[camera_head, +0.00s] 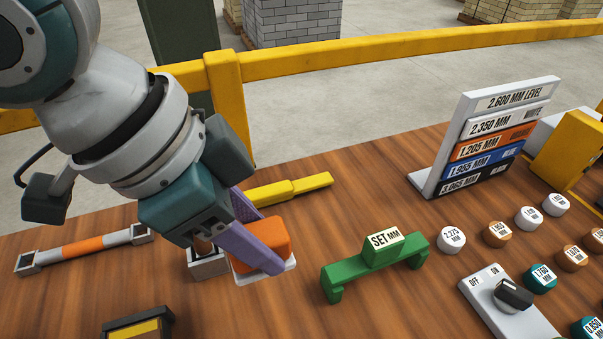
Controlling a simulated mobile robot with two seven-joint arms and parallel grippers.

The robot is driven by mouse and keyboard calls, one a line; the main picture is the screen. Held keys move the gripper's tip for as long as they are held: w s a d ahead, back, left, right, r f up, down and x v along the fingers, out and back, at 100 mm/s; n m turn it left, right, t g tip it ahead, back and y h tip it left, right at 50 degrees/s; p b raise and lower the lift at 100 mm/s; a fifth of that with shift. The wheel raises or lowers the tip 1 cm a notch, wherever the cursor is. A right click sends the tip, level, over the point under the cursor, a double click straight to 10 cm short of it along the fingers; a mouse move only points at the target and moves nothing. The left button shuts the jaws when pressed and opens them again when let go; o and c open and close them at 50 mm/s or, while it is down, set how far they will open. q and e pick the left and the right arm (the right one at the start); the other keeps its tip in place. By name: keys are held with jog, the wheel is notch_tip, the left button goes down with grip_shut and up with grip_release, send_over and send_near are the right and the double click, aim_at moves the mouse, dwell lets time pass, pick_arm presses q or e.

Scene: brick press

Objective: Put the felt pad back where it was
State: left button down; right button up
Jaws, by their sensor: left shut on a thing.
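My left gripper (262,238) reaches down from the upper left, its purple fingers shut on an orange block with a pale flat base. This block looks like the felt pad (270,233). The near finger crosses its front face and the far finger shows behind it. The pale base is low over the wooden table; I cannot tell whether it touches. A small grey open-topped square holder (207,265) is just left of the pad, partly hidden by the gripper. My right gripper is not in view.
A yellow tool (288,190) lies behind the pad. A green SET MM bridge (380,253) stands to the right. Round labelled knobs, a switch plate (490,300) and a label rack (495,130) fill the right. An orange-and-grey bar (85,245) lies left; a black-and-yellow box (140,325) is in front.

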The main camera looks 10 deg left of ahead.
pick_arm(q)
notch_tip(320, 180, down, 13)
jog(key=shift+s+r+b, duration=0.1)
jog(key=shift+s+b, duration=0.05)
jog(key=shift+b, duration=0.95)
jog(key=shift+f+b, duration=0.55)
jog(key=shift+f, duration=1.55)
jog(key=shift+f, duration=0.25)
jog(key=shift+c, duration=2.1)
grip_release()
jog(key=shift+r, duration=0.1)
